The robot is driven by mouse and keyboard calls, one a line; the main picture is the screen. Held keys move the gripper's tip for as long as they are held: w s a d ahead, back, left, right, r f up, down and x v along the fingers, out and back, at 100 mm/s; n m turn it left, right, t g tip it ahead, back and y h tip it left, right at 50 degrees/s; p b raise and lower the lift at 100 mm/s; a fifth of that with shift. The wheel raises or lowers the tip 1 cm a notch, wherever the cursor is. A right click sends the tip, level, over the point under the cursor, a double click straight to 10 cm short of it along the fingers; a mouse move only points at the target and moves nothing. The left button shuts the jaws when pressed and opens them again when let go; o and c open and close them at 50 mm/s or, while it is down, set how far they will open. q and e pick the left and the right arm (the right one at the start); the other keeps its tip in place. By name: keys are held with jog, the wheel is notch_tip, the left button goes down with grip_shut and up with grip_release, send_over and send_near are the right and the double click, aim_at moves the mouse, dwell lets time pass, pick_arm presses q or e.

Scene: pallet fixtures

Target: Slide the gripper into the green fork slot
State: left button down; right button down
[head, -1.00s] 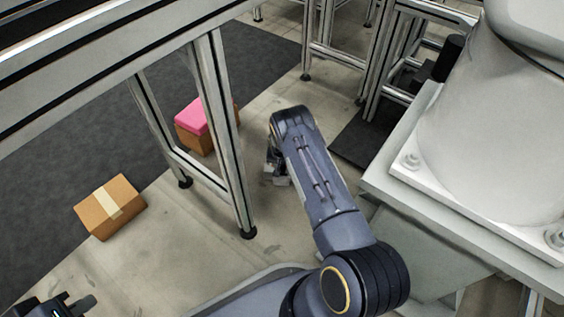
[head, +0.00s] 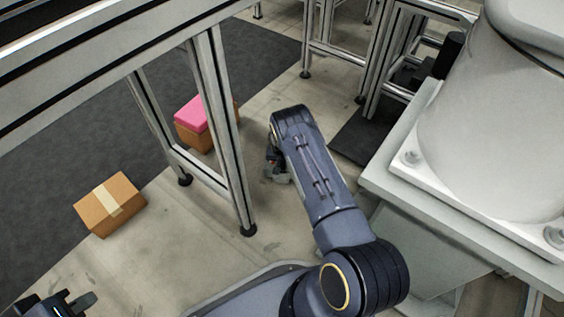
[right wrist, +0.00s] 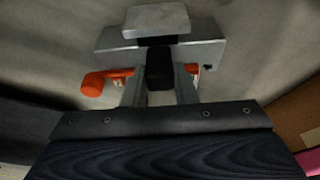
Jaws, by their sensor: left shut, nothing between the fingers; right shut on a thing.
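My right gripper (right wrist: 159,84) shows in the right wrist view with its two grey fingers shut on a black upright piece (right wrist: 160,66). That piece meets a grey metal block (right wrist: 205,50) with a paler plate on top. Orange parts (right wrist: 95,84) stick out beside the fingers. In the head view my right gripper (head: 278,170) is low over the floor, mostly hidden behind my right arm. My left gripper (head: 72,301) is at the bottom left corner, partly cut off, shut and empty. I see no green fork slot in either view.
A taped cardboard box (head: 110,205) lies at the left. A pink-topped box (head: 194,122) is behind an aluminium frame leg (head: 222,130). A white machine base (head: 480,215) stands close on the right. Some concrete floor (head: 215,255) between is clear.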

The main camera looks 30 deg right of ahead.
jog(key=shift+w+r, duration=0.1)
jog(key=shift+r, duration=0.15)
dwell(0.3)
jog(key=shift+w+d+r+p, duration=0.1)
jog(key=shift+r+p, duration=1.05)
jog(key=shift+r, duration=0.95)
jog(key=shift+d+r+p, duration=0.1)
jog(key=shift+r+p, duration=1)
jog(key=shift+r, duration=0.95)
